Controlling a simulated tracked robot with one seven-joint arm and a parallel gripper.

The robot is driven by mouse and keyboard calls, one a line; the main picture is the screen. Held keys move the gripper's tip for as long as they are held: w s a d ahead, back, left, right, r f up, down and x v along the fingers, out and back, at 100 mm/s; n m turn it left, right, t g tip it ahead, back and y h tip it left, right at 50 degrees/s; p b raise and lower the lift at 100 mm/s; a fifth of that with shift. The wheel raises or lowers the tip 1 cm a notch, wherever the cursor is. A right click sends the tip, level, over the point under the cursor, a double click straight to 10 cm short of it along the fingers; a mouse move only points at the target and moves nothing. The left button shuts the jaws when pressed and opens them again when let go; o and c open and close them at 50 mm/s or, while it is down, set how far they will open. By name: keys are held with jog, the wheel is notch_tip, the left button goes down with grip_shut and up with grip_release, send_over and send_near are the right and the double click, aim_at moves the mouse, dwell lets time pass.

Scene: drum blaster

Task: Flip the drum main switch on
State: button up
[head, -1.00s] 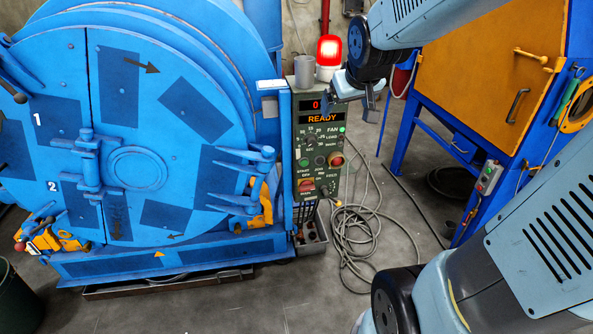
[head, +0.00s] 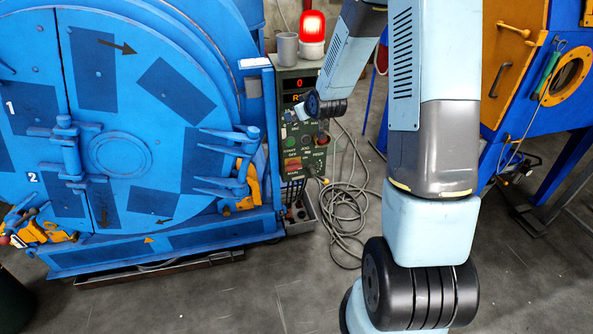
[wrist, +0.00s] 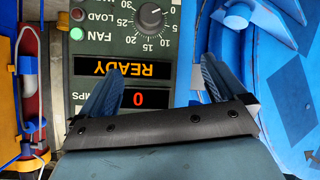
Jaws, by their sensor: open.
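The drum's control panel (head: 287,140) is a dark green upright box right of the blue drum. The wrist view shows the panel upside down, with a lit READY display (wrist: 128,68), a red 0 and a round timer knob (wrist: 150,17); the main switch is out of that view. My gripper (wrist: 157,80) is open and empty, its two blue fingers apart in front of the display. In the head view my wrist hides part of the panel's upper half.
A red beacon (head: 311,40) and a grey cup (head: 288,48) stand on top of the panel. The blue drum door (head: 120,130) with its latches is close on the left. Coiled cables (head: 345,195) lie on the floor to the right. A yellow-doored blue cabinet (head: 515,60) stands farther right.

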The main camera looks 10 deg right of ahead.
notch_tip(320, 180, down, 10)
jog(key=w+t, duration=0.1)
jog(key=w, duration=0.2)
jog(key=m+t+h, duration=0.1)
jog(key=m+t, duration=0.2)
jog(key=t, duration=0.2)
send_near(295, 168)
jog(key=w, duration=0.9)
jog(key=shift+w+f, duration=0.35)
jog(key=shift+f, duration=0.05)
jog(key=shift+r+m, duration=0.1)
jog(key=shift+m, duration=0.2)
jog(key=c, duration=1.1)
